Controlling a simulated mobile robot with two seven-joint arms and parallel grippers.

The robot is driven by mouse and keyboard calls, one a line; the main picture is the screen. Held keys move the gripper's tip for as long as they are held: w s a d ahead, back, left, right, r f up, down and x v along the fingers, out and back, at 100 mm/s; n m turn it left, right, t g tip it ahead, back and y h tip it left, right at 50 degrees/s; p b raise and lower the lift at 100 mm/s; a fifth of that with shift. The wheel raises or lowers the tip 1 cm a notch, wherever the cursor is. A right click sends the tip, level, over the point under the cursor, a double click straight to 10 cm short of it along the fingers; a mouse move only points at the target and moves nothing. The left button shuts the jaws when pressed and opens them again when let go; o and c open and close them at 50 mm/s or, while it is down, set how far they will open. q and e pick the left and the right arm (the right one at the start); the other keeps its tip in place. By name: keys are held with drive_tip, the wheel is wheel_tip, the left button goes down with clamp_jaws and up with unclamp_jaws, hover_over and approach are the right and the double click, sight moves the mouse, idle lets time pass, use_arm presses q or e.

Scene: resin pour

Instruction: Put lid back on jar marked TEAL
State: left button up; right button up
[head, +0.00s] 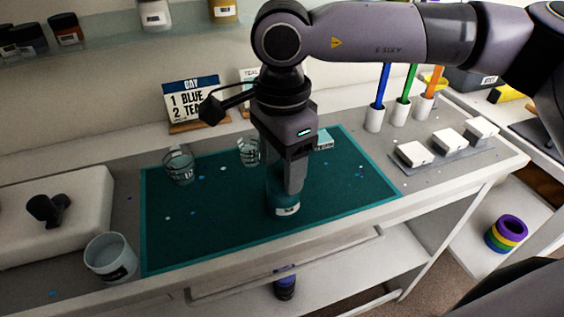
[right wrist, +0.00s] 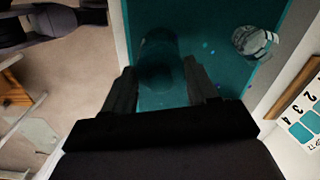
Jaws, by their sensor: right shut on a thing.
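A teal jar (head: 285,211) with a white label stands on the dark teal mat (head: 220,222), near the mat's front edge. The label is too small to read. My right gripper (head: 287,185) points straight down over the jar and is shut on it. In the right wrist view, the dark teal jar (right wrist: 158,45) shows between the two fingers of the right gripper (right wrist: 160,80). The gripper hides the jar's top, so I cannot tell whether a lid is there. My left gripper is not in view.
Two clear cups, the left (head: 179,166) and the right (head: 248,151), stand on the mat's back part. A whitish cup (head: 110,257) stands at the front left. White blocks (head: 413,153) and coloured sticks in holders (head: 374,118) are at right. The mat's right side is clear.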

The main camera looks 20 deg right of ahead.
drive_tip(key=o, duration=1.3)
drive_tip(key=shift+r, duration=0.1)
drive_tip(key=shift+r+p, duration=2.05)
drive_tip(key=shift+r, duration=1.4)
clamp_jaws()
